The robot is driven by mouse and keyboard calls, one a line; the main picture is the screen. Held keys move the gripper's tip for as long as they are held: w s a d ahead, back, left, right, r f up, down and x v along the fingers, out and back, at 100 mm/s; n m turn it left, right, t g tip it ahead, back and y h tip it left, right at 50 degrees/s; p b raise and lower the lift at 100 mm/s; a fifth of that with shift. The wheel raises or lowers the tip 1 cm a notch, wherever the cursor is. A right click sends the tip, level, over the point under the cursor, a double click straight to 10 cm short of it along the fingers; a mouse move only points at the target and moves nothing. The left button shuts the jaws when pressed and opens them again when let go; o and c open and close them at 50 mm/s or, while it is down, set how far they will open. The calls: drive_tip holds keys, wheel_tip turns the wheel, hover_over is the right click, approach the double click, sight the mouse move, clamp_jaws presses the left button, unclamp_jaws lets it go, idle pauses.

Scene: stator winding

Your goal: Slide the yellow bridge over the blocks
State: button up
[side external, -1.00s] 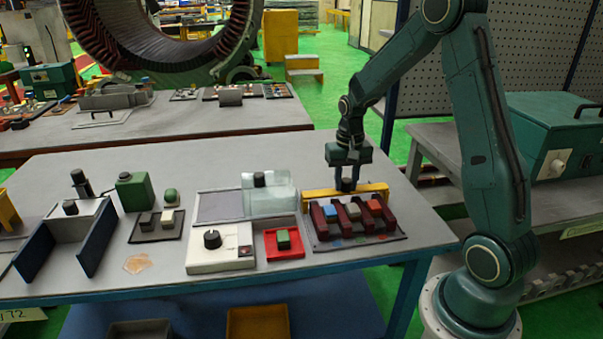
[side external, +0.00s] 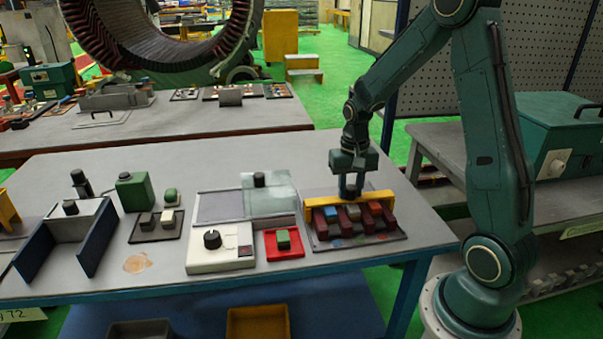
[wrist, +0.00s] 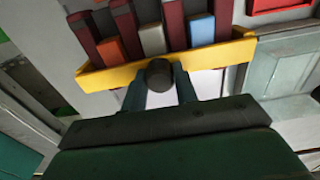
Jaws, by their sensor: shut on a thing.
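The yellow bridge (side external: 378,197) is a bar lying across the rear part of the dark red ribs (side external: 352,213); it also shows in the wrist view (wrist: 120,74). Between the ribs sit a blue block (side external: 331,214), a whitish block (wrist: 152,38) and an orange block (wrist: 108,47); the blue one also shows in the wrist view (wrist: 201,29). My gripper (side external: 350,190) is shut on the dark round knob (wrist: 159,74) of the bridge, at its rear side. The gripper partly hides the bridge's middle in the side view.
Left of the rib tray (side external: 320,243) stand a red tray with a green block (side external: 283,239), a white box with a black knob (side external: 212,239) and a glass-lidded case (side external: 270,193). The table front (side external: 330,277) is clear.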

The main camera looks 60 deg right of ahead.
drive_tip(key=shift+s+a+f, duration=0.25)
drive_tip(key=shift+s+a, duration=0.7)
drive_tip(key=shift+a, duration=0.1)
drive_tip(key=o, duration=0.7)
drive_tip(key=shift+r, duration=0.1)
drive_tip(key=shift+c, duration=0.2)
drive_tip(key=shift+o, duration=0.3)
drive_tip(key=shift+w+d+r, duration=0.1)
drive_tip(key=shift+r, duration=1.45)
drive_tip(key=shift+d+r, duration=0.1)
drive_tip(key=shift+r, duration=1.4)
drive_tip(key=s+a+r+n+t, duration=0.5)
drive_tip(key=s+a+r+n, duration=0.4)
drive_tip(key=s+a+r, duration=0.3)
drive_tip(key=s+a, duration=0.1)
drive_tip(key=a, duration=0.2)
drive_tip(key=shift+s+a+r+t, duration=0.2)
drive_tip(key=shift+s+r+t, duration=0.1)
drive_tip(key=shift+r, duration=0.1)
